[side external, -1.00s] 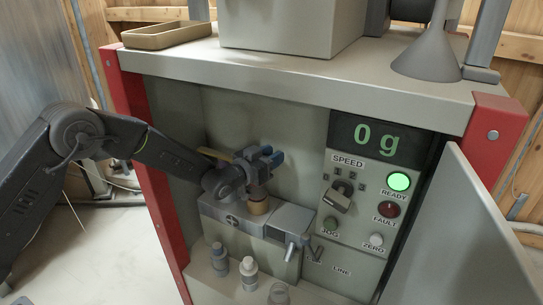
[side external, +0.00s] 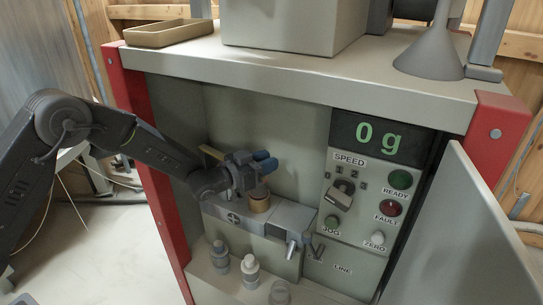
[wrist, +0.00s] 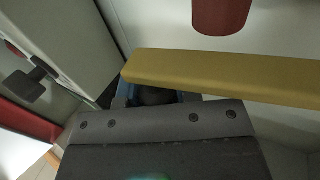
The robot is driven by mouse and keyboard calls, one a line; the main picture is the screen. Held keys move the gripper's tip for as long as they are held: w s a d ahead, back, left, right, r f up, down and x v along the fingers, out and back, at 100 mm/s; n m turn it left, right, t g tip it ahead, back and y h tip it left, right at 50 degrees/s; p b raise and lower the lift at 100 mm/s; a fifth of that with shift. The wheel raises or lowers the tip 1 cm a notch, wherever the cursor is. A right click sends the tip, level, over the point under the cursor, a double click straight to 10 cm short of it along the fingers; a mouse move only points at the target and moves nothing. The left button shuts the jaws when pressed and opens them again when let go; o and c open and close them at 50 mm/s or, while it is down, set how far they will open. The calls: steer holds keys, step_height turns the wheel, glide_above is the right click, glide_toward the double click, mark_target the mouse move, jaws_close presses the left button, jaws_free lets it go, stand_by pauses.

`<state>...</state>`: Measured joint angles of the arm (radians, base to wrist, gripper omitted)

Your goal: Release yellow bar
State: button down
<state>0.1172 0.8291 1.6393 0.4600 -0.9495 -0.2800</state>
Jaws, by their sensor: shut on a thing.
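The yellow bar (wrist: 225,75) runs across the wrist view, close to the camera. In the side view only one end of the yellow bar (side external: 211,152) shows, sticking out to the left behind my gripper. My gripper (side external: 263,162) has blue fingertips and is shut on the bar, above a brass-coloured cylinder (side external: 259,201) on the grey block. The wrist view shows a bit of blue fingertip under the bar; the grip itself is mostly hidden.
A control panel with a "0 g" display (side external: 378,137), a speed knob (side external: 341,192) and lamps stands to the right. Small bottles (side external: 249,271) stand on the ledge below. An open door (side external: 460,235) is at the right. A tan tray (side external: 167,33) sits on top.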

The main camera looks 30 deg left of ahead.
steer(key=s+a+m+g+h, duration=0.2)
steer(key=s+m+g+h, duration=0.2)
steer(key=s, duration=0.4)
steer(key=shift+a+h, duration=0.2)
steer(key=shift+h, duration=0.5)
steer(key=shift+s, duration=0.1)
steer(key=c, duration=0.8)
jaws_free()
steer(key=v, duration=1.3)
steer(key=shift+s+a+r, duration=0.15)
steer(key=shift+s+a, duration=0.1)
steer(key=shift+s, duration=0.05)
